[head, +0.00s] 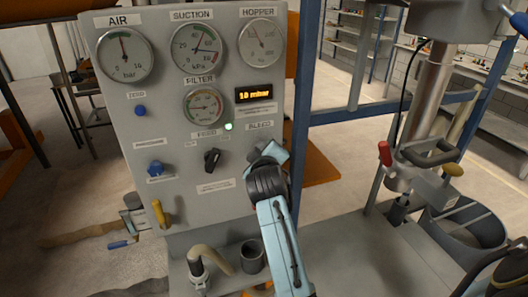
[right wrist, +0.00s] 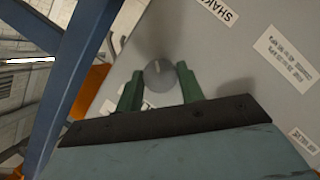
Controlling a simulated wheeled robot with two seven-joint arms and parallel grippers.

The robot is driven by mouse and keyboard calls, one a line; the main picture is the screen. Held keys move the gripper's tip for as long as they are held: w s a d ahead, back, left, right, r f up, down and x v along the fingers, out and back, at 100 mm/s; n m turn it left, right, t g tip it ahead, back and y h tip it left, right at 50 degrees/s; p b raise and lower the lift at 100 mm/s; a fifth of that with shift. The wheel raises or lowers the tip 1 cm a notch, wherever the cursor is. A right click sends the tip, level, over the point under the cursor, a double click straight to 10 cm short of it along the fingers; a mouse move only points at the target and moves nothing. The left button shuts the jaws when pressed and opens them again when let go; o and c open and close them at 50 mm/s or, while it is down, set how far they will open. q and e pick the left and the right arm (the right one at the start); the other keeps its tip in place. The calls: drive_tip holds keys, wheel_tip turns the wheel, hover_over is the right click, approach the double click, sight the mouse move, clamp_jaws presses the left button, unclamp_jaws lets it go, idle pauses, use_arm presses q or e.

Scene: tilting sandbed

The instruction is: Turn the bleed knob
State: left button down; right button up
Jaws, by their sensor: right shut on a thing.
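The bleed knob (right wrist: 158,73) is a small round grey knob with a pale pointer mark, on the grey control panel (head: 125,175). In the right wrist view it sits between the two green fingers of my right gripper (right wrist: 159,76), which is shut on it. In the head view my right gripper (head: 268,154) is at the panel's right side, just below the BLEED label (head: 259,126), and hides the knob. My left gripper is in neither view.
A black knob (head: 212,160) is left of my gripper, with a blue knob (head: 155,168) and yellow lever (head: 159,213) farther left. The display (head: 254,93) reads about 10 mbar. A blue frame post (head: 301,100) stands close to the panel's right.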

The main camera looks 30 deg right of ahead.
drive_tip(key=shift+m+y, duration=0.4)
idle(0.3)
drive_tip(key=o, duration=1)
drive_tip(key=b+v, duration=0.2)
drive_tip(key=v, duration=1.1)
drive_tip(key=shift+s, duration=0.2)
